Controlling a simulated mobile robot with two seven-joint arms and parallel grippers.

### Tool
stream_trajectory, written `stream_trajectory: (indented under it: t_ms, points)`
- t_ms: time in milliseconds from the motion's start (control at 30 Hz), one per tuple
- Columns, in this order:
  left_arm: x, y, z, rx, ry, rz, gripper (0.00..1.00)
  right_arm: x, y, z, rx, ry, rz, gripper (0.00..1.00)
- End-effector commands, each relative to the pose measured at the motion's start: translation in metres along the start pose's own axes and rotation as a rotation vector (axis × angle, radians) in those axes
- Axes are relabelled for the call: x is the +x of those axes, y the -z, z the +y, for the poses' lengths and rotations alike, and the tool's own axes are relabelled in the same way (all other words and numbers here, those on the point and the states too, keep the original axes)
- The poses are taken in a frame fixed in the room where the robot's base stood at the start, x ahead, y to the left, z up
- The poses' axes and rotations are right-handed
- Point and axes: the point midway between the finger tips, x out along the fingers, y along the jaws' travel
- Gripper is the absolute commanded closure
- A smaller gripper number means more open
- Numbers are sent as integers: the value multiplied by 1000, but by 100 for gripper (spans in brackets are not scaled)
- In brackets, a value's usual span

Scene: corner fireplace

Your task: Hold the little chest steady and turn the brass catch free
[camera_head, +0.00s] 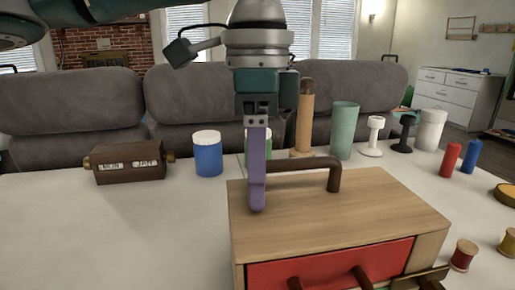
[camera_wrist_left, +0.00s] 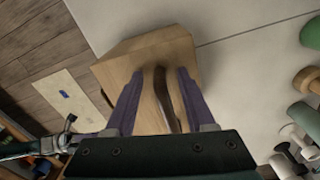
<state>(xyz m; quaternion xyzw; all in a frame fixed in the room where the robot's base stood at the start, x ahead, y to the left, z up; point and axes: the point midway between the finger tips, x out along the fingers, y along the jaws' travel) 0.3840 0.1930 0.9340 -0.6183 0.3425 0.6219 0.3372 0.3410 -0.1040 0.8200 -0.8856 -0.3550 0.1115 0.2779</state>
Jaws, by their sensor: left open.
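The little chest (camera_head: 340,215) stands on the pale table, with a light wood top and a red drawer front (camera_head: 330,265) bearing dark knobs. A brown bar handle (camera_head: 305,164) rises from its top. My left gripper (camera_head: 257,205) points down over the chest top. In the left wrist view its two purple fingers (camera_wrist_left: 157,76) are apart, one on each side of the handle (camera_wrist_left: 163,98); I cannot tell whether they touch it. A brass-coloured piece (camera_head: 432,276), perhaps the catch, shows at the chest's lower front right, cut off by the picture edge.
A brown calendar block (camera_head: 130,163) and a blue jar (camera_head: 207,153) stand left of the chest. A green cup (camera_head: 343,130) and several other items stand behind it. Thread spools (camera_head: 463,255) are close on the right. The table's left front is clear.

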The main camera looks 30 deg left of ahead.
Motion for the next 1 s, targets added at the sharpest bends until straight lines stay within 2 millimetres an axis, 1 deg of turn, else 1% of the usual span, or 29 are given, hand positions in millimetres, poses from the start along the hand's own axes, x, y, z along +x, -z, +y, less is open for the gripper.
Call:
stream_trajectory:
  t_ms: [233,700,733,1000]
  points:
    - [1,0,0,0,0,1,45,0,0,0,0,0,0,50]
    - [0,0,0,0,0,1,98,0,0,0,0,0,0,50]
    - [0,0,0,0,0,1,100,0,0,0,0,0,0,50]
    - [0,0,0,1,0,1,100,0,0,0,0,0,0,50]
